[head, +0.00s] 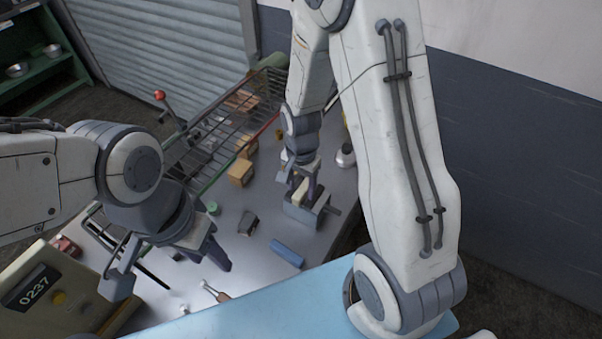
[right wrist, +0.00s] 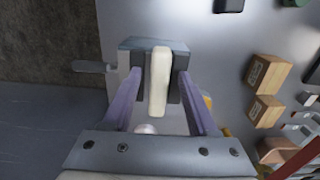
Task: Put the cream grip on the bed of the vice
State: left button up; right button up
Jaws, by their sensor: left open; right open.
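The cream grip (right wrist: 160,82) is a pale upright-looking bar in the right wrist view, seen between the grey jaws of the vice (right wrist: 133,60). In the head view the vice (head: 308,213) stands near the bench's right edge, with the cream grip (head: 301,191) at it. My right gripper (head: 309,186) is over the vice, its fingers open on either side of the grip with gaps visible. The grip's underside contact is hidden. My left gripper (head: 219,261) is open and empty above the left part of the bench.
Cardboard boxes (head: 240,173) stand behind the vice by a wire rack (head: 210,150). A blue block (head: 287,253), a dark block (head: 248,223) and a green-capped item (head: 213,208) lie on the bench. A yellowish case (head: 50,290) is at left.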

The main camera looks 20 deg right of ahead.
aim_at(301, 190)
notch_tip(301, 190, up, 11)
jog(key=b, duration=0.2)
jog(key=s+a+r+n, duration=0.2)
jog(key=s+a+n, duration=0.4)
jog(key=s+n, duration=0.3)
jog(key=s+a+r+n+y, duration=0.1)
jog(key=s+a+r+n, duration=0.1)
jog(key=s+a+n, duration=0.4)
jog(key=s+n, duration=0.2)
jog(key=s, duration=0.1)
jog(key=shift+a+n, duration=0.25)
jog(key=shift+n, duration=0.15)
